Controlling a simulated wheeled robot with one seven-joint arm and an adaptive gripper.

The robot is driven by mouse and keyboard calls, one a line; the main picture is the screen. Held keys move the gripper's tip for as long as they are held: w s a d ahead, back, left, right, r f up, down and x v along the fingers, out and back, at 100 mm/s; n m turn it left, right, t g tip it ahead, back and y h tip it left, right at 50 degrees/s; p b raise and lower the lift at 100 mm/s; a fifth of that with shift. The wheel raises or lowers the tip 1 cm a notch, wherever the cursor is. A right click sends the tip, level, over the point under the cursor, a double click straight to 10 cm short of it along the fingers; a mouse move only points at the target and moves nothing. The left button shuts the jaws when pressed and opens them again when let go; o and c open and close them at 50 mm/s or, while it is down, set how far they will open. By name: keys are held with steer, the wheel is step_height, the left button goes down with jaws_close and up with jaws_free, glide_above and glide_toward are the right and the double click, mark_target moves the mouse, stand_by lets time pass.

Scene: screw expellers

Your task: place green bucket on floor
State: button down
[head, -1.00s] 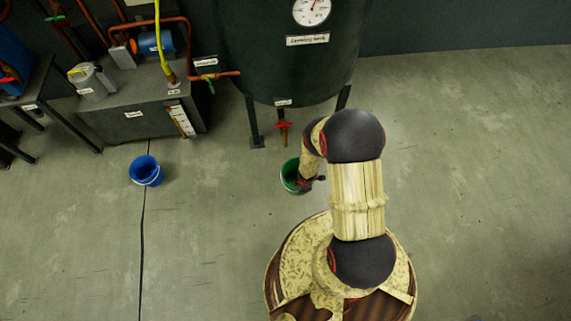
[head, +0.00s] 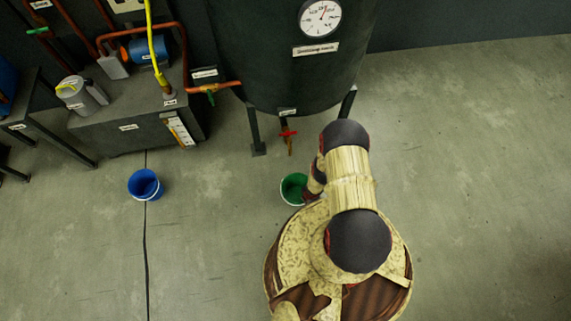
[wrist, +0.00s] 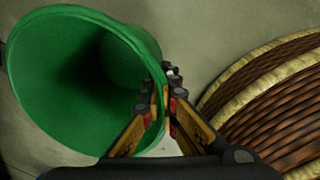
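The green bucket (head: 291,188) is just in front of my round base in the head view, mouth upward, partly hidden by my arm. In the wrist view the bucket (wrist: 85,75) fills the left side, and I look into its dark inside. My gripper (wrist: 170,92) has its fingers close together at the right side of the bucket's rim, with the rim between them. In the head view the fingers are hidden behind my arm. I cannot tell whether the bucket's bottom touches the floor (head: 220,240).
A dark tank (head: 290,55) on legs with a red valve (head: 288,133) stands behind the bucket. A machine (head: 135,125) stands at back left. Floor at right is clear.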

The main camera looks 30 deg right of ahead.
steer(key=w+d+f+b, duration=0.1)
steer(key=w+d+b, duration=0.1)
steer(key=w+b, duration=0.4)
steer(key=w+d+f+b, duration=0.2)
steer(key=w+b, duration=0.5)
steer(key=w, duration=0.5)
steer(key=shift+d+f, duration=0.25)
steer(key=shift+d, duration=0.25)
steer(key=c, duration=2.6)
jaws_free()
steer(key=shift+f, duration=0.15)
steer(key=o, duration=0.5)
steer(key=shift+o, duration=0.3)
